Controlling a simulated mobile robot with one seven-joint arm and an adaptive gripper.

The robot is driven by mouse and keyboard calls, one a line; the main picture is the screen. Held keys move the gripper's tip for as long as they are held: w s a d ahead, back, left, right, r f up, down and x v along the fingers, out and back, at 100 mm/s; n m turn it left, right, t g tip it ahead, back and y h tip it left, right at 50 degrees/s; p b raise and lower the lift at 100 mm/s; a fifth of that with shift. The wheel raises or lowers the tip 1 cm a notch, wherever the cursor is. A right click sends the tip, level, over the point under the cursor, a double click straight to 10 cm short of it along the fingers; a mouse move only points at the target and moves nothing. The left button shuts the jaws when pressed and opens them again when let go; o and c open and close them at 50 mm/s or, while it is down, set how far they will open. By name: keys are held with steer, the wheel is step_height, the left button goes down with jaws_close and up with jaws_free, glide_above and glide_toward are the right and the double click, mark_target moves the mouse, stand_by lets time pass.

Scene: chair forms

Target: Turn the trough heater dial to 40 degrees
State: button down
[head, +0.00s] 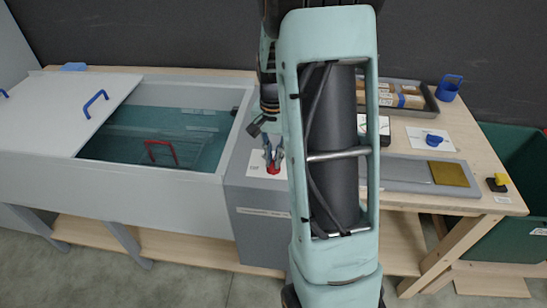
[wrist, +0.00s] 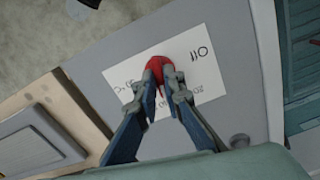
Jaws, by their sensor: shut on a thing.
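The red dial (wrist: 158,64) sits on a white scale card (wrist: 120,90) on the grey heater box (wrist: 95,55). My gripper (wrist: 156,78) is shut on the dial, one finger on each side. In the head view the dial (head: 273,169) shows at the tip of my gripper (head: 272,158), on top of the heater box (head: 262,232). I cannot tell which mark the dial points to.
Left of the heater box stands a grey trough (head: 150,176) with water, a red-handled thing (head: 161,151) and a white lid (head: 72,112) with blue handles. My arm hides part of the bench.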

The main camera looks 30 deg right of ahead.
mark_target(273, 162)
steer(key=shift+m+p, duration=0.3)
steer(key=shift+m, duration=1.6)
steer(key=c, duration=2)
jaws_free()
steer(key=shift+c, duration=0.2)
step_height(273, 162, up, 12)
